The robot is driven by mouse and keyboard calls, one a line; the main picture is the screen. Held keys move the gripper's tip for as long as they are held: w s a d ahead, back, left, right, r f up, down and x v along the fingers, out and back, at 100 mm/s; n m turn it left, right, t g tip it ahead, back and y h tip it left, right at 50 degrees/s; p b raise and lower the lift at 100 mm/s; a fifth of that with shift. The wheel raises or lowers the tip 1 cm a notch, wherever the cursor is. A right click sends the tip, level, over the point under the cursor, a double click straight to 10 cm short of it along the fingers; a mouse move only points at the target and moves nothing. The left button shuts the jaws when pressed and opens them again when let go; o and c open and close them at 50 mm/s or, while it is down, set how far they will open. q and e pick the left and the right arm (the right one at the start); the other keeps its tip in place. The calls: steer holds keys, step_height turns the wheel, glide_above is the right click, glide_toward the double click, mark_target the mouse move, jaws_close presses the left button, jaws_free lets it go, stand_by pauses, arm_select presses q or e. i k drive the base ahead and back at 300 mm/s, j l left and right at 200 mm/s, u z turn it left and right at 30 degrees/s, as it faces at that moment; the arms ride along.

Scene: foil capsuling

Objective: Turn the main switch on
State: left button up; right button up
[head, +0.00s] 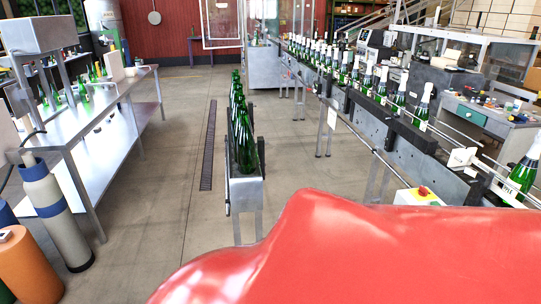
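No main switch can be clearly made out in the head view. A small white box with a yellow top and red button (423,193) is at the lower right, beside the bottle conveyor; I cannot tell whether it is the main switch. Neither of my grippers is in view. A large glossy red surface (350,250) fills the bottom middle and right and hides what lies behind it.
A conveyor with foil-topped green bottles (398,101) runs along the right. A narrow rack of green bottles (243,135) stands mid-floor. A metal table (105,140) and gas cylinder (52,208) are left. Floor between table and rack is clear.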

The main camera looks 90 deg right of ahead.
mark_target(424, 192)
steer(key=z, duration=4.1)
steer(key=i+j, duration=0.15)
steer(key=j, duration=0.2)
steer(key=i+j, duration=0.2)
steer(key=j, duration=0.2)
steer(key=i+j+u, duration=0.1)
steer(key=j, duration=0.25)
steer(key=i+j+u, duration=0.1)
steer(key=i+j, duration=1.05)
steer(key=i, duration=0.1)
